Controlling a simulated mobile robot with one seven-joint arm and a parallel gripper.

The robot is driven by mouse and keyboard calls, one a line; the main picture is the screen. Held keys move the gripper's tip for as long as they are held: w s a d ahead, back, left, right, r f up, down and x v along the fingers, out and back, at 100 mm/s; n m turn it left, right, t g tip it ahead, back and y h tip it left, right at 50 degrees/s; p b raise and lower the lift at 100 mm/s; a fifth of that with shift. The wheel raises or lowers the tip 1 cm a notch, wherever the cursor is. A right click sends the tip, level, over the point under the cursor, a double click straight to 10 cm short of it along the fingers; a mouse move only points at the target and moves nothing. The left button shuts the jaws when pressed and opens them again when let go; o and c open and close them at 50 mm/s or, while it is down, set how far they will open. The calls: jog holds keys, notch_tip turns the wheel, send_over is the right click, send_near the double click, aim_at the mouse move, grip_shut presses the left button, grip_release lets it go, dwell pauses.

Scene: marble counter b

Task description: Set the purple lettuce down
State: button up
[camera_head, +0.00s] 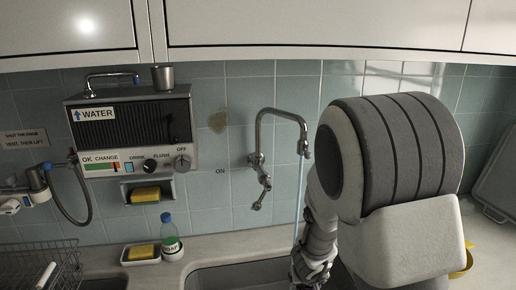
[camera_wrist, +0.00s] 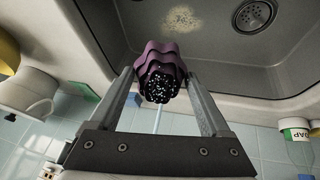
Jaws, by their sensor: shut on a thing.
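The purple lettuce (camera_wrist: 161,80), dark and ruffled with a speckled pale cut end, sits between the two fingers of my gripper (camera_wrist: 166,68) in the wrist view. The fingers are shut on it. In the wrist view it shows against the grey sink basin (camera_wrist: 215,50); I cannot tell its height above the bottom. In the head view my arm reaches down at the sink (camera_head: 235,275), and the lettuce is hidden.
A faucet (camera_head: 262,150) runs a thin water stream (camera_head: 299,200) beside my arm. A drain (camera_wrist: 256,14) and a tan patch (camera_wrist: 182,18) show in the basin. A soap bottle (camera_head: 171,240), a sponge (camera_head: 141,252) and a wire rack (camera_head: 50,268) stand at left.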

jog(key=shift+s+d+f+m+h, duration=0.15)
jog(key=shift+s+m, duration=0.1)
jog(key=shift+s, duration=0.2)
jog(key=shift+s+d+f+m+h, duration=0.1)
jog(key=shift+s+d+f+m, duration=0.1)
jog(key=shift+s, duration=0.2)
jog(key=shift+s+d+f+m+h, duration=0.15)
jog(key=shift+s+m, duration=0.1)
jog(key=shift+s, duration=0.2)
